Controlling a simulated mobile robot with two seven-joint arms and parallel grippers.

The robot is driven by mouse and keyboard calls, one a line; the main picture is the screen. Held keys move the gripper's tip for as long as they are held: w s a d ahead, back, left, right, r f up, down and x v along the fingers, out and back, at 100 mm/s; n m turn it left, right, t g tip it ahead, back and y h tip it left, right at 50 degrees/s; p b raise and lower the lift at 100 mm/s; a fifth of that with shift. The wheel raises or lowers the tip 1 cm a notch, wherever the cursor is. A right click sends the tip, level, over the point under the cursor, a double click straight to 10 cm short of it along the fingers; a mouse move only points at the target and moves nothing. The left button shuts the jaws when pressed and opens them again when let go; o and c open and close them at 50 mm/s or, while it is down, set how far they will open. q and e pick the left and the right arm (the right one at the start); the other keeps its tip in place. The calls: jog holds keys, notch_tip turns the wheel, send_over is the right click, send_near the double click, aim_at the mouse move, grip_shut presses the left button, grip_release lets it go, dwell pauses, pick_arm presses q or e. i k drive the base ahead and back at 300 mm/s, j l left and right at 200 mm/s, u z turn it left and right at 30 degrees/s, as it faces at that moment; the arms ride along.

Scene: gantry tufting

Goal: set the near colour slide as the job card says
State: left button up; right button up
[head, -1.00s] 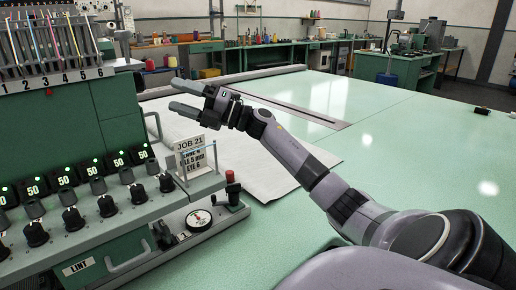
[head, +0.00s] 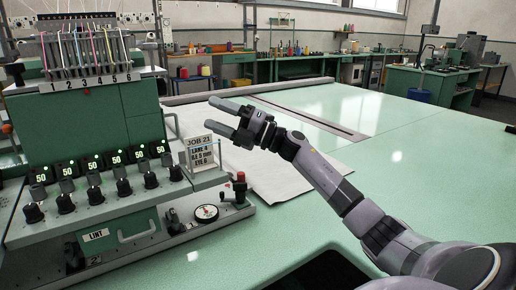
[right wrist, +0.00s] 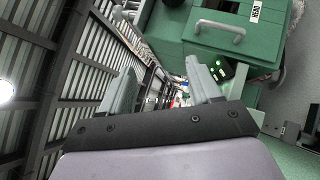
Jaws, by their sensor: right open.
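The job card (head: 201,152) stands upright on the right end of the green tufting machine (head: 138,110). It reads "JOB 21", with lines that look like "LANE 4", a setting of 5 mm and "EYE 6". Coloured yarns (head: 82,52) run down to a strip numbered 1 to 6 (head: 92,84). Small dark fittings sit low on the front, one by a "2" plate (head: 95,260); I cannot tell which part is the near colour slide. My right gripper (head: 222,116) is open and empty, raised right of the machine; its spread fingers show in the right wrist view (right wrist: 160,88). My left gripper is out of view.
A row of black knobs (head: 123,186) stands below lit displays reading 50 (head: 91,162). A round dial (head: 206,213) and a red-topped post (head: 240,188) stand at the machine's right end. The green table (head: 400,150) is broadly clear beyond a white sheet (head: 285,170).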

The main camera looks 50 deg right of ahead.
aim_at(76, 81)
jog(key=k, duration=0.4)
jog(key=k+l, duration=0.4)
